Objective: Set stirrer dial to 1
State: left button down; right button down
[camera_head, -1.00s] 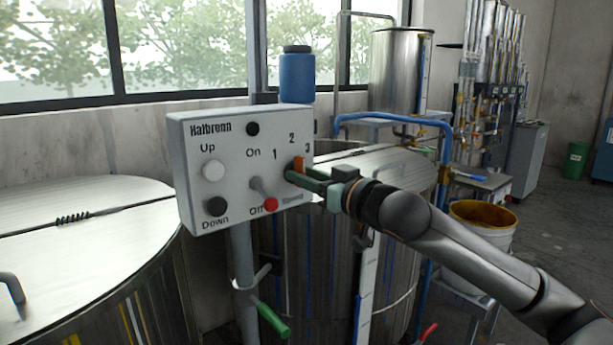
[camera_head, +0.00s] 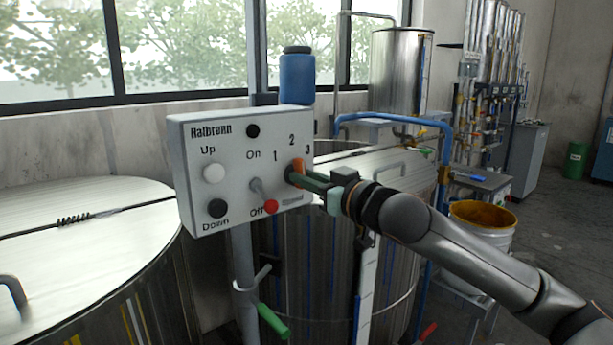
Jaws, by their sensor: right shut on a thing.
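The grey control box (camera_head: 235,140) marked Halbronn faces me near the middle of the head view. The stirrer dial (camera_head: 289,174) is at its right side, below the printed numbers 1, 2 and 3. My right gripper (camera_head: 298,174) comes in from the right and is shut on the dial. An orange piece (camera_head: 298,165) shows at the fingertips. The fingers hide much of the dial, so I cannot tell which number it points to. My left gripper is out of view.
The box also carries a white Up button (camera_head: 214,173), a black Down button (camera_head: 217,208), an On/Off lever (camera_head: 260,188) and a red button (camera_head: 271,206). A blue bottle (camera_head: 297,78) stands behind the box. Steel vats stand left (camera_head: 80,225) and behind (camera_head: 320,260).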

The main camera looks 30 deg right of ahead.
pick_arm(q)
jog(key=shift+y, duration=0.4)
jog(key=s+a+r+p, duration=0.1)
jog(key=p, duration=0.1)
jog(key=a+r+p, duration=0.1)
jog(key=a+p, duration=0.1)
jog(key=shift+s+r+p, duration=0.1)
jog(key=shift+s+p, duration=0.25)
jog(key=shift+p, duration=0.05)
pick_arm(e)
jog(key=n, duration=0.8)
jog(key=shift+a, duration=0.1)
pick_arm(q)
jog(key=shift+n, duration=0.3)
pick_arm(e)
jog(key=shift+n, duration=0.3)
jog(key=c, duration=0.8)
grip_release()
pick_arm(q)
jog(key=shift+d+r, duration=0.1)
